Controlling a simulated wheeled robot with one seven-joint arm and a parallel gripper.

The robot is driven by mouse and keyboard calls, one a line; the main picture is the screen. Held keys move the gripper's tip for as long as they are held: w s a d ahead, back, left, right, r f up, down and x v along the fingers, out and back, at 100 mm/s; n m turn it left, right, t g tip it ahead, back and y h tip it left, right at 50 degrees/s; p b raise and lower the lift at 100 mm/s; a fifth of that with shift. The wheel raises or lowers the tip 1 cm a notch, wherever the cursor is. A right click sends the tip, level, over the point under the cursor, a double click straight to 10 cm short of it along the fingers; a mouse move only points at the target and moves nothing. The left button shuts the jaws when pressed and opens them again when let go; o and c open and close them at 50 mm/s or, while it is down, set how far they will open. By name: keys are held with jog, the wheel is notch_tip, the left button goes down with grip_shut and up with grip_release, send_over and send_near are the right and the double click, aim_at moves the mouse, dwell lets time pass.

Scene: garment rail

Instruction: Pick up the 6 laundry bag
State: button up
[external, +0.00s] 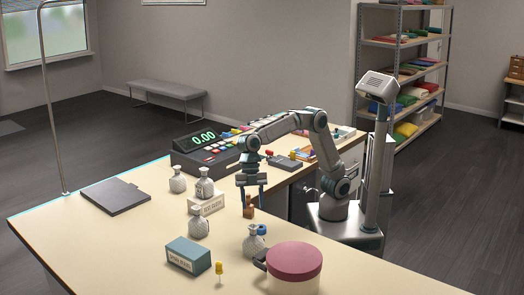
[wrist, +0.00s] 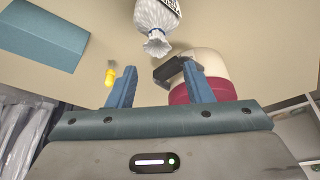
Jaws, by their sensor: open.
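My gripper (external: 252,190) is open and empty above the counter, behind the front bag. Its fingers (wrist: 155,76) are spread in the wrist view.
A round pot with a red lid (external: 294,258) stands right of the front bag. A teal box (external: 188,255) and a yellow pin (external: 219,269) stand left of it. A small brown object (external: 248,208) is below my gripper. A dark flat pad (external: 115,196) lies far left.

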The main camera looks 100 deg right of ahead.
aim_at(253, 227)
jog(key=p+x, duration=0.1)
jog(key=x, duration=0.9)
jog(key=shift+w+d+f, duration=0.1)
jog(key=shift+w+f, duration=0.1)
jog(key=shift+f, duration=0.1)
grip_shut()
dwell(1.0)
